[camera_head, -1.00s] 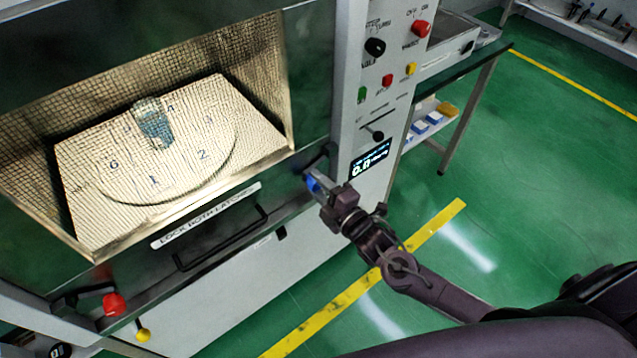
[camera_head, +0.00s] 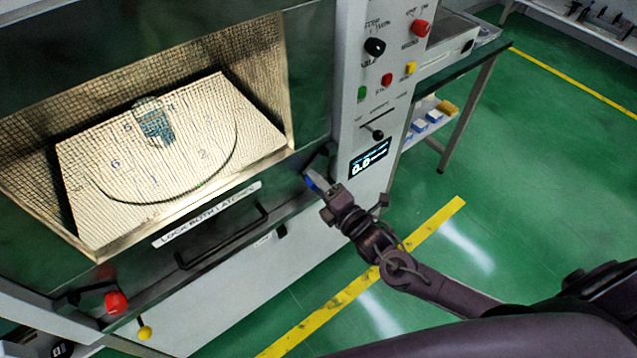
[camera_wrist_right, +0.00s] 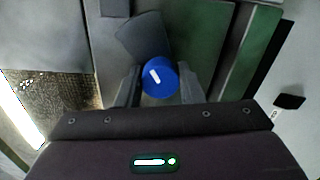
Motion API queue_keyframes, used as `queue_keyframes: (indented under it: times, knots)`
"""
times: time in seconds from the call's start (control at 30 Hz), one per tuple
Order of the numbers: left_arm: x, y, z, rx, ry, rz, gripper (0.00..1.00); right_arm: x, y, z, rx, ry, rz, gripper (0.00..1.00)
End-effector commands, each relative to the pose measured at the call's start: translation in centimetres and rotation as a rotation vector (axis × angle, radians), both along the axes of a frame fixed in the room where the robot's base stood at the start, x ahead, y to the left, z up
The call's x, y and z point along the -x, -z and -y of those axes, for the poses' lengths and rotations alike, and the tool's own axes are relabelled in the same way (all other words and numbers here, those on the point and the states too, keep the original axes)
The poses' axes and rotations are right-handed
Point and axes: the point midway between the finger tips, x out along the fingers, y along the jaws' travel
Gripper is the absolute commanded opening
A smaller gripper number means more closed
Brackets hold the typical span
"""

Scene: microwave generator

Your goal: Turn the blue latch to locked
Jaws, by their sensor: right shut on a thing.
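The blue latch (camera_head: 311,184) sits at the lower right corner of the microwave door, partly hidden by my gripper. In the right wrist view its round blue knob (camera_wrist_right: 160,77) with a white mark lies between my two fingers. A dark latch plate shows behind the knob. My right gripper (camera_head: 319,183) is shut on the blue knob, and its arm reaches in from the lower right. My left gripper is not in view.
A red latch knob (camera_head: 116,302) and a yellow knob (camera_head: 144,333) are at the door's lower left. A black door handle (camera_head: 222,238) runs below the window. A control panel (camera_head: 386,80) stands above right. Green floor is open at right.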

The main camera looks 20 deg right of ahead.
Motion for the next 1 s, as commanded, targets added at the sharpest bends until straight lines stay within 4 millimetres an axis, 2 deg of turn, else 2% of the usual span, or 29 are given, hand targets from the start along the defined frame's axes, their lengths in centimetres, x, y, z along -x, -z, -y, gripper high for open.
queue_keyframes:
  times: [0.13,0.17,0.33,0.67,1.0]
  knots:
    - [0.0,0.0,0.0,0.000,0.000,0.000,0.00,0.0,0.1,0.0,0.003,-0.001,-0.001,0.11]
    - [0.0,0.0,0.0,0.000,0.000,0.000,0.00,0.0,0.1,0.0,0.003,-0.001,-0.001,0.35]
    - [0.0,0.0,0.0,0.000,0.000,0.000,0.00,0.0,0.1,0.0,0.002,-0.001,-0.002,0.56]
    - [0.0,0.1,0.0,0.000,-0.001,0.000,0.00,0.4,0.1,0.2,0.001,0.000,-0.002,0.56]
    - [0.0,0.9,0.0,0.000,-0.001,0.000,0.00,5.5,0.3,1.9,0.003,-0.001,-0.005,0.56]
